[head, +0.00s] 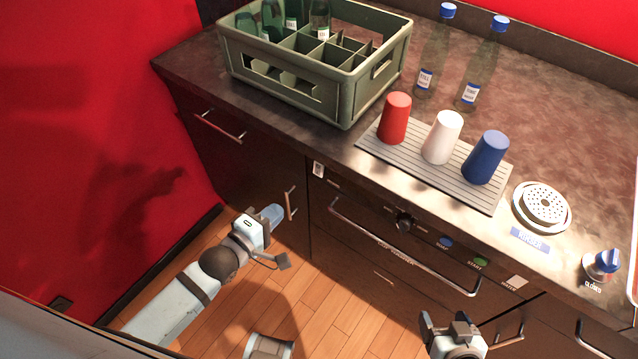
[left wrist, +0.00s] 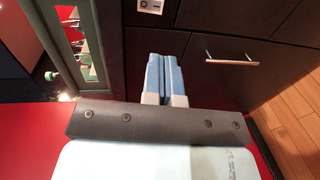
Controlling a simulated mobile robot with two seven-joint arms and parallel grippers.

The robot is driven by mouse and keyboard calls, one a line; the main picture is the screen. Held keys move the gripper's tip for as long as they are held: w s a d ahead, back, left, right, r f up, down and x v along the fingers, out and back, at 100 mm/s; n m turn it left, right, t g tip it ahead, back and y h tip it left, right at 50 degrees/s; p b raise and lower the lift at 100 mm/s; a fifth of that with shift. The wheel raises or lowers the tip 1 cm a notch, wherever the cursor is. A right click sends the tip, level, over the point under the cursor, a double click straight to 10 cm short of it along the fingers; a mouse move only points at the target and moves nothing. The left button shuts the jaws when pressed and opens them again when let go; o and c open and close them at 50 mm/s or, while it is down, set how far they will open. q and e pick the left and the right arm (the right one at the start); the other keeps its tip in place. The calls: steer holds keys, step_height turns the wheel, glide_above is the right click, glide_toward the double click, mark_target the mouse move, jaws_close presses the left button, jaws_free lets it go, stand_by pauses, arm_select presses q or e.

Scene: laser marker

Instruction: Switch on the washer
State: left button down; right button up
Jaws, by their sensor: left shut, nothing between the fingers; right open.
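The washer front (head: 385,240) is dark, with a long metal handle. Its panel carries a black knob (head: 404,222), a blue button (head: 445,243), a green button labelled START (head: 480,262) and a small white plate (head: 516,281). A small white switch plate (head: 318,169) sits near the panel's upper left corner; it also shows at the top of the left wrist view (left wrist: 150,5). My left gripper (head: 272,213) is shut and empty, left of the washer and below that plate; its blue fingers show in the left wrist view (left wrist: 165,75). My right gripper (head: 444,318) is open, low in front of the washer.
On the counter stand a green bottle crate (head: 345,95), two bottles, and red, white and blue cups on a ribbed tray (head: 490,198). A round rinser (head: 542,206) and a blue-topped valve (head: 604,263) are at right. A cabinet handle (head: 290,203) is close to my left gripper.

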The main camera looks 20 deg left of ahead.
mark_target(317, 174)
arm_select(q)
steer(key=shift+w, duration=0.1)
stand_by(0.3)
steer(key=x, duration=1.4)
steer(key=shift+w+f+b, duration=0.1)
steer(key=shift+f+b, duration=0.25)
steer(key=shift+b, duration=0.45)
steer(key=shift+r+t, duration=0.3)
